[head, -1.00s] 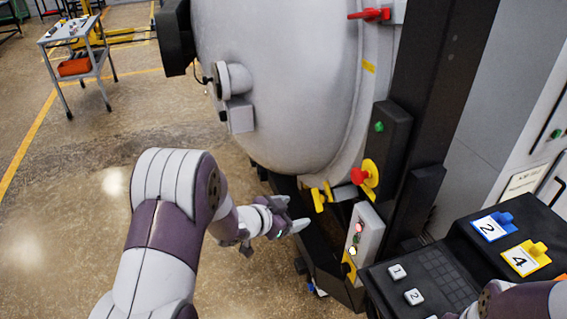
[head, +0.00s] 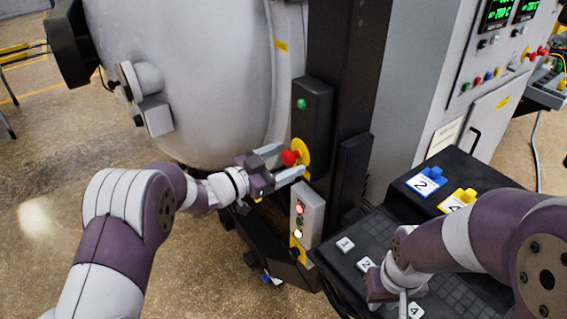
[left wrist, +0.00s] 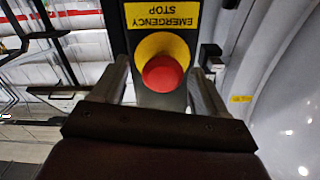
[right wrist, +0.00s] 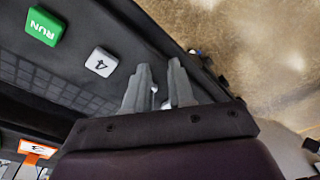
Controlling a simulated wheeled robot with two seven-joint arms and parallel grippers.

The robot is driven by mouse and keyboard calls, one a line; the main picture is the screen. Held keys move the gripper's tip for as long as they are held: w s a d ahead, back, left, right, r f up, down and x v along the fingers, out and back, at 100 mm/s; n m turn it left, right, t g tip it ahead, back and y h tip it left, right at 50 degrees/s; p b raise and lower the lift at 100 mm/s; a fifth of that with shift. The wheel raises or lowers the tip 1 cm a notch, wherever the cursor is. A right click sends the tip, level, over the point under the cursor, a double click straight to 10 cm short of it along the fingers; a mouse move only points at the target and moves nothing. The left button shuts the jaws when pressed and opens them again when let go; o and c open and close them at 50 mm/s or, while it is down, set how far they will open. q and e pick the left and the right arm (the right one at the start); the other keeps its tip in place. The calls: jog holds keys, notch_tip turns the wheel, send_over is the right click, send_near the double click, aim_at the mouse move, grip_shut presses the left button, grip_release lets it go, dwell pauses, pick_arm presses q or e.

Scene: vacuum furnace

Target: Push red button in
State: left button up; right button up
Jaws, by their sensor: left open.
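The red button (head: 289,158) is a mushroom-shaped emergency stop on a yellow disc (head: 303,150), on the dark post beside the furnace. In the left wrist view the red button (left wrist: 163,74) sits under a yellow "EMERGENCY STOP" label (left wrist: 162,15) and stands out from its disc. My left gripper (head: 292,159) is open, with a finger on each side of the button; I cannot tell whether they touch it. My right gripper (right wrist: 159,65) is over the black console, its fingers a small gap apart. A small pale knob shows between them, and I cannot tell if it is gripped.
A grey box (head: 308,215) with lamps is below the button, and a green button (head: 301,104) is above it. The black console (head: 345,270) carries numbered keys and blue and yellow tagged blocks. The rounded furnace body (head: 190,80) stands behind my left arm.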

pick_arm(q)
jog(key=shift+w+a+f, duration=0.1)
jog(key=shift+w, duration=0.1)
pick_arm(e)
jog(key=shift+w+a, duration=0.15)
pick_arm(q)
grip_shut()
jog(key=shift+w+d+b, duration=0.3)
jog(key=shift+w+d, duration=0.05)
jog(key=shift+d, duration=0.3)
pick_arm(e)
jog(key=shift+f, duration=0.3)
jog(key=shift+r, duration=0.1)
pick_arm(q)
jog(key=shift+c, duration=1.6)
grip_release()
jog(key=o, duration=0.3)
jog(key=shift+w+d, duration=0.1)
